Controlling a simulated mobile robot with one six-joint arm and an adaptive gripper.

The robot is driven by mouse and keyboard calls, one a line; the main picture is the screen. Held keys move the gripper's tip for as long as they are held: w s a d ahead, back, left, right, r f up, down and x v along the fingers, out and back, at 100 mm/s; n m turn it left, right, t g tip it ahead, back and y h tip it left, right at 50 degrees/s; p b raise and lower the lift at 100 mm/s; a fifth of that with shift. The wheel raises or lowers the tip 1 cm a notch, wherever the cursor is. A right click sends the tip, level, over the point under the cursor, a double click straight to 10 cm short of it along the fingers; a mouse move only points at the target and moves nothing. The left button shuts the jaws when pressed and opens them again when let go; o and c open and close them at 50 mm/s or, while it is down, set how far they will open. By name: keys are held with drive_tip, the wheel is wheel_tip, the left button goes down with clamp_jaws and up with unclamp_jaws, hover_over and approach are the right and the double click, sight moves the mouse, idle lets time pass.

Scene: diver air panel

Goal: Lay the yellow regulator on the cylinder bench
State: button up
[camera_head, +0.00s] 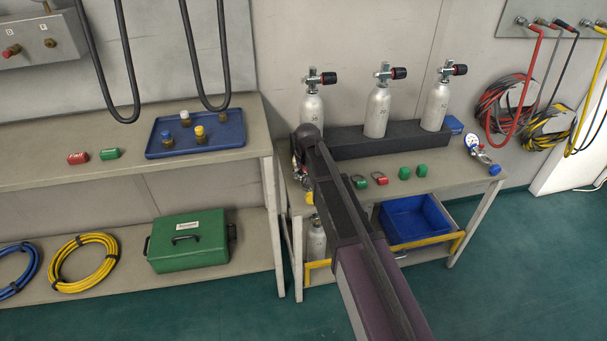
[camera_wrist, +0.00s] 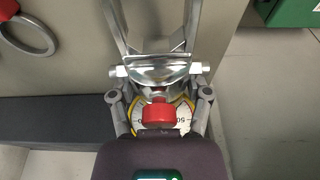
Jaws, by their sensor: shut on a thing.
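My gripper (camera_wrist: 158,70) is shut on the yellow regulator, whose chrome body, red knob (camera_wrist: 158,115) and yellow-rimmed gauge (camera_wrist: 183,116) show between the fingers in the wrist view. In the head view the regulator (camera_head: 309,198) shows only partly, left of my arm's end, at the left end of the cylinder bench (camera_head: 450,177). My arm hides most of the gripper there. I cannot tell whether the regulator touches the bench top. The bench top also shows in the wrist view (camera_wrist: 70,65), left of the gripper.
A dark block (camera_head: 350,141) holds three silver cylinders along the bench's back. The left bench holds a blue tray (camera_head: 205,152); a green case (camera_head: 188,243) stands below.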

drive_tip(key=shift+f+b, duration=0.4)
idle(0.7)
drive_tip(key=o, duration=1.4)
drive_tip(key=shift+r, duration=0.15)
